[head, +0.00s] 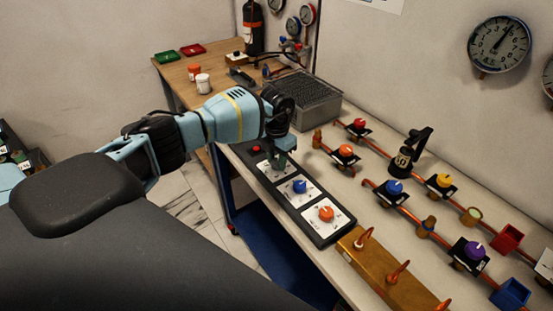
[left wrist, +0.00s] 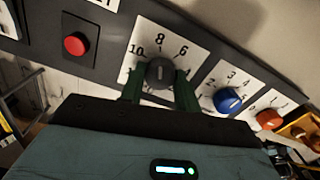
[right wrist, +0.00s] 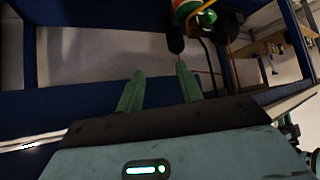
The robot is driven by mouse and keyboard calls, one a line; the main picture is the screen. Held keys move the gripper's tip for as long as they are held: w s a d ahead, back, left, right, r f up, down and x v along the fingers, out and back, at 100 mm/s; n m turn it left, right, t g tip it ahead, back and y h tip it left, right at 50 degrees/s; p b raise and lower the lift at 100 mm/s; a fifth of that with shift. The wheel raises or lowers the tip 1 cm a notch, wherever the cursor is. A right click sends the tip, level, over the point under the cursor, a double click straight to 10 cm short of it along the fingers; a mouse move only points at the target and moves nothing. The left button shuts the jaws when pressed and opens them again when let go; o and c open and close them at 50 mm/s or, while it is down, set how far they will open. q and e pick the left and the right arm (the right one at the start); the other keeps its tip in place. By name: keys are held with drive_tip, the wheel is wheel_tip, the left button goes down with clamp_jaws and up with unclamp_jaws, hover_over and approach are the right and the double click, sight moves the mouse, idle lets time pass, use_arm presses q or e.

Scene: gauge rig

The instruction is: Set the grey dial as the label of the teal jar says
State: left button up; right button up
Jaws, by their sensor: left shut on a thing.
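The grey dial (left wrist: 160,72) sits on a white plate with numbers; 10, 8 and 6 are readable in the left wrist view. A pale line on its face points up, roughly toward the 8. My left gripper (left wrist: 160,92) has its green fingers on either side of the dial, shut on it. In the head view my left gripper (head: 283,158) hides the dial above its plate (head: 277,173). My right gripper (right wrist: 161,88) is open and empty, seen only in the right wrist view. I see no teal jar or readable jar label.
On the same dark panel are a red button (left wrist: 75,43), a blue dial (left wrist: 228,100) and an orange dial (left wrist: 268,119). A brass block with hooks (head: 372,265) stands nearby. Pipes with coloured valves line the bench. A white jar (head: 203,84) stands on the wooden table.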

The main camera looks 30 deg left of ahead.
sight(277, 161)
use_arm(q)
drive_tip(key=o, duration=1)
use_arm(e)
drive_tip(key=shift+w+r, duration=0.1)
drive_tip(key=shift+r, duration=0.05)
use_arm(q)
drive_tip(key=shift+r, duration=0.1)
wheel_tip(277, 161, up, 8)
drive_tip(key=shift+f, duration=0.2)
use_arm(e)
drive_tip(key=shift+w+r, duration=0.15)
